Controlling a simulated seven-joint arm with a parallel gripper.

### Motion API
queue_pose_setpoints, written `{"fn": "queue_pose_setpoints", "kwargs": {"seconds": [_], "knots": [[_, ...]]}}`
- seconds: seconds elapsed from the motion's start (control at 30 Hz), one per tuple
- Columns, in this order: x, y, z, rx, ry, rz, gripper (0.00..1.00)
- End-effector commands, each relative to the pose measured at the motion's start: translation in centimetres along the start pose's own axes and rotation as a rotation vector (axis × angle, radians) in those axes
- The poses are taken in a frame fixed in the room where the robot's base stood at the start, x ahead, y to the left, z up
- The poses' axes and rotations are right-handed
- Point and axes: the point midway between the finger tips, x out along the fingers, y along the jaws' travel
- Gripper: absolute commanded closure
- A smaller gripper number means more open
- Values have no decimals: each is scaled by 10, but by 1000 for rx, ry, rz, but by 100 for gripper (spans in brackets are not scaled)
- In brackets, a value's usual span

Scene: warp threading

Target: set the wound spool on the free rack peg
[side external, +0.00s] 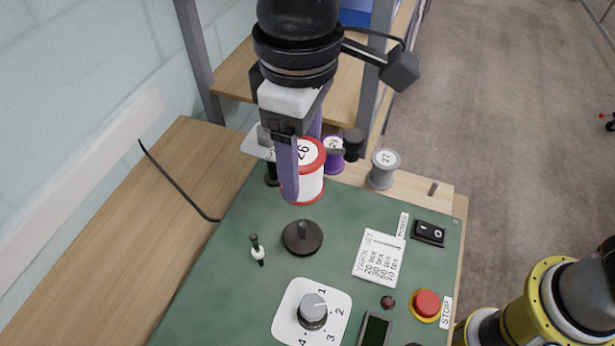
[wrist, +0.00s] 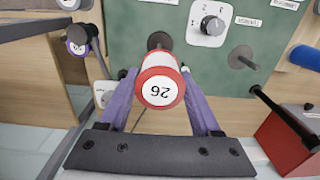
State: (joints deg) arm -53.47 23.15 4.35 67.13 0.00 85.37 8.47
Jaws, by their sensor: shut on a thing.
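The wound spool (side external: 312,184), white with red rims and marked 26, is between the purple fingers of my gripper (side external: 303,170) in the side view. The gripper is shut on it. The wrist view shows the numbered end of the spool (wrist: 160,90) between both fingers (wrist: 158,76). The spool is above the back part of the green panel. A bare wooden rack peg (side external: 432,188) stands at the right end of the rack board (side external: 408,184), right of a grey spool (side external: 382,170) marked 27. The far finger is partly hidden in the side view.
A purple spool (side external: 333,155) is close behind the held spool. A dark disc with an upright post (side external: 302,238) stands on the green panel (side external: 200,290). A dial (side external: 312,308), toggle (side external: 257,250), power switch (side external: 429,232) and red stop button (side external: 427,303) also stand there.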

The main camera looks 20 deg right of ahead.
Motion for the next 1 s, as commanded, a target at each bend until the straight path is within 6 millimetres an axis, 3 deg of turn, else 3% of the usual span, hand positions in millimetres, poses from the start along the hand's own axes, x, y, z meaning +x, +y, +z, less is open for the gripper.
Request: {"fn": "queue_pose_setpoints", "kwargs": {"seconds": [0.13, 0.33, 0.77, 1.0], "knots": [[-29, 0, -1, 0, 5, -1, 75], [-55, 2, 0, 3, 3, 0, 75], [-61, 79, 42, 123, 1, 0, 75], [-63, 141, 99, 242, 1, 1, 75]]}}
